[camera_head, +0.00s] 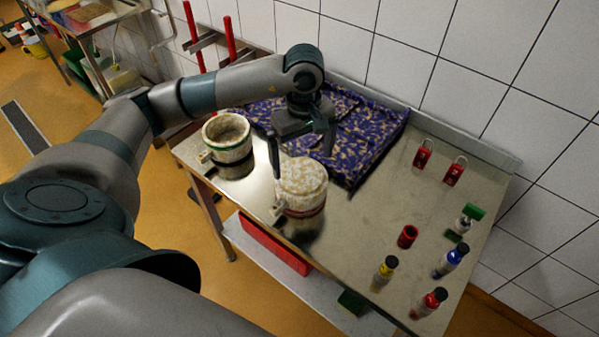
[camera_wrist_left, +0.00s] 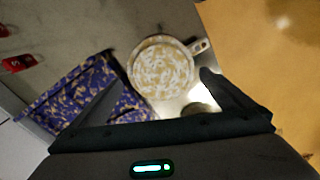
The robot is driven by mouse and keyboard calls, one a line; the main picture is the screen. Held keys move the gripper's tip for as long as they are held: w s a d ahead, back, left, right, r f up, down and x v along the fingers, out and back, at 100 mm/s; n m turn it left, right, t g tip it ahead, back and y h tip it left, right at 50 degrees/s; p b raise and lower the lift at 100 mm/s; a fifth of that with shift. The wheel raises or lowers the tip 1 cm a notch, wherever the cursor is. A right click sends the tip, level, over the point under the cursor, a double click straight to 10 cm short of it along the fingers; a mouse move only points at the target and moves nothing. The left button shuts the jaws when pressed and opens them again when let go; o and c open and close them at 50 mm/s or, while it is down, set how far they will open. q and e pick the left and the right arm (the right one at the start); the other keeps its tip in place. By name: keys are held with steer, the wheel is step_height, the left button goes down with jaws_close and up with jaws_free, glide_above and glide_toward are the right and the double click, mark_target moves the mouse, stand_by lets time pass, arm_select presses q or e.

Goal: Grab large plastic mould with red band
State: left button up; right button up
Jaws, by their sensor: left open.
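The large whitish plastic mould with a thin red band (camera_head: 303,189) stands upright on the steel table, its mottled top facing up and a small handle at its lower left. It also shows from above in the wrist view (camera_wrist_left: 160,68), with its handle to the right. My left gripper (camera_head: 303,150) is open and empty, pointing down just above and behind this mould in the head view. In the wrist view its two fingers (camera_wrist_left: 161,82) are spread apart, with the mould's top ahead of them. My right gripper is not in view.
A similar mould with a green band (camera_head: 228,155) stands left of it. Red padlocks (camera_head: 453,172), a red cup (camera_head: 407,237) and several small bottles (camera_head: 450,260) occupy the table's right part. A tiled wall backs the table.

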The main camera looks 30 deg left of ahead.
mark_target(303, 177)
arm_select(q)
step_height(303, 177, down, 4)
steer(key=shift+f+p, duration=0.1)
steer(key=shift+p, duration=0.65)
steer(key=shift+f, duration=0.45)
steer(key=c, duration=1.5)
steer(key=shift+c, duration=0.2)
steer(key=shift+r, duration=0.15)
